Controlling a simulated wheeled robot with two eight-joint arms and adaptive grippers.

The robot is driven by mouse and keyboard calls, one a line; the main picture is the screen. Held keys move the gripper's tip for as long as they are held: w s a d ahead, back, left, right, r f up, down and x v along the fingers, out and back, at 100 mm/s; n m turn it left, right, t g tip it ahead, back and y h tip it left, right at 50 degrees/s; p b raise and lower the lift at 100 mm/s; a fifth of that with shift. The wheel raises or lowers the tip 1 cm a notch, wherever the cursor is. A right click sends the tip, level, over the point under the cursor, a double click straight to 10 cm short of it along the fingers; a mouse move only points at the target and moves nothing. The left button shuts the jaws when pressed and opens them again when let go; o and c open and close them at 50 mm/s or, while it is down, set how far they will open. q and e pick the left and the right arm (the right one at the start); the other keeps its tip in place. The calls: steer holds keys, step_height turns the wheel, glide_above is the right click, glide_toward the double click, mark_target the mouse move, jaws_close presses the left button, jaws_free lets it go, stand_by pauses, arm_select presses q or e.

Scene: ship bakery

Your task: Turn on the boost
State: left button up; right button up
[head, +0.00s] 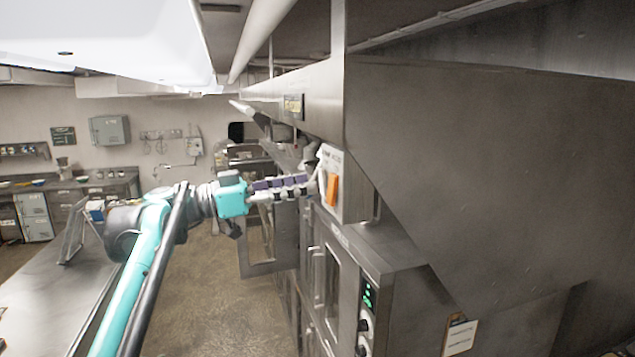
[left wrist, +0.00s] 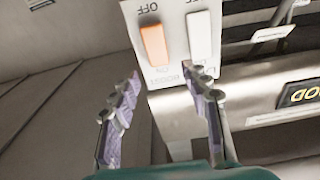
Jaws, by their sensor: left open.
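A white switch panel (head: 330,160) is mounted on the steel oven housing at the middle of the head view. It carries an orange rocker switch (head: 331,190), also seen in the left wrist view (left wrist: 154,44), with a white rocker switch (left wrist: 199,36) beside it. OFF is printed at the upper end of both switches; lettering that looks like BOOST is at the orange one's lower end. My left gripper (head: 308,184) reaches the panel from the left. Its purple-padded fingers (left wrist: 162,73) are apart and empty, just short of the switches. Contact is not visible. My right gripper is out of view.
The oven (head: 335,265) with a handled door and a green-lit control (head: 369,294) stands below the panel. A large sloped steel hood (head: 480,170) fills the right. A steel counter (head: 45,290) is at left; floor (head: 215,290) between is clear.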

arm_select(q)
steer(key=v, duration=0.7)
steer(key=shift+a, duration=0.15)
